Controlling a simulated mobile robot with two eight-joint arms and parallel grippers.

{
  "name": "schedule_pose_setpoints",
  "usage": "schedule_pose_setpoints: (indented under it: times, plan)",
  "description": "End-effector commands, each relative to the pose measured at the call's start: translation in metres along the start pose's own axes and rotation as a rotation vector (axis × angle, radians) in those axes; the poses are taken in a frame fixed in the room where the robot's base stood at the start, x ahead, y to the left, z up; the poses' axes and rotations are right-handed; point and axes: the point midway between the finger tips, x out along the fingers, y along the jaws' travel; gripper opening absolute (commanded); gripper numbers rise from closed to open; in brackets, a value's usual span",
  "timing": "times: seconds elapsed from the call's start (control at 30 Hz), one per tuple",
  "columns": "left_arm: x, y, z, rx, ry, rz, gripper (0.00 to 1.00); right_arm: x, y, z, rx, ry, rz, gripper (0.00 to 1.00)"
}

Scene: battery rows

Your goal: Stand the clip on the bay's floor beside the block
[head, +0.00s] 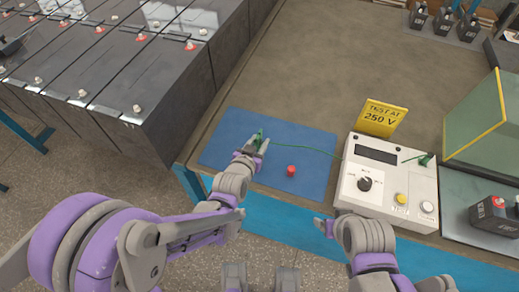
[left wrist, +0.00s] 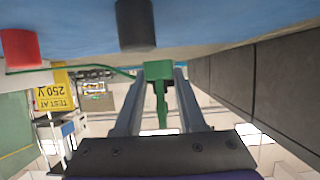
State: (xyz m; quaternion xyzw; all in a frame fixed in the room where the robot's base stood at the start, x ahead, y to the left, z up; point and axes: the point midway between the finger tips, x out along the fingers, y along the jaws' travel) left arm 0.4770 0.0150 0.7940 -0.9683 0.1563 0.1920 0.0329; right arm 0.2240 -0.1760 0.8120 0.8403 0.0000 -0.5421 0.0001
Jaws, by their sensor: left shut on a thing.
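My left gripper (head: 262,143) is shut on the green clip (head: 258,137) above the blue mat (head: 225,140). In the left wrist view the clip (left wrist: 158,85) sits between the two fingers, and a thin green lead runs from it. The lead reaches toward the white tester (head: 390,185). At the right edge is a green-walled bay (head: 485,125) with a grey-green floor (head: 460,222). A dark block (head: 492,218) with a red terminal stands near its front. My right gripper (head: 325,228) is low, in front of the table edge; its opening is unclear.
A red knob (head: 291,171) stands on the mat; it shows in the left wrist view (left wrist: 22,48) beside a dark cylinder (left wrist: 135,25). Large batteries (head: 150,80) fill the left.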

Motion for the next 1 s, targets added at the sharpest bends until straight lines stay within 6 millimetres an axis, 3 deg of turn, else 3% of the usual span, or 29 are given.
schedule_pose_setpoints:
  times: [0.27, 0.63, 0.67, 0.7, 0.83, 1.0]
  plan:
    - [0.013, 0.000, 0.033, 0.001, 0.000, -0.001, 0.00, 0.010, 0.000, 0.005, 0.000, -0.004, 0.000, 0.74]
    - [0.015, 0.000, 0.036, 0.000, 0.000, -0.001, 0.00, 0.013, 0.000, 0.006, 0.000, -0.005, 0.000, 0.74]
    - [0.015, 0.000, 0.037, 0.000, 0.000, -0.001, 0.41, 0.013, 0.000, 0.007, 0.000, -0.005, 0.000, 0.74]
    - [0.015, 0.000, 0.036, 0.001, 0.000, -0.001, 0.48, 0.013, 0.000, 0.006, 0.000, -0.005, 0.000, 0.74]
    - [0.014, 0.000, 0.036, 0.001, -0.001, -0.001, 0.69, 0.013, 0.000, 0.006, 0.000, -0.004, 0.000, 0.74]
    - [0.014, 0.000, 0.036, 0.001, -0.001, -0.001, 0.69, 0.013, 0.000, 0.006, 0.000, -0.004, 0.000, 0.74]
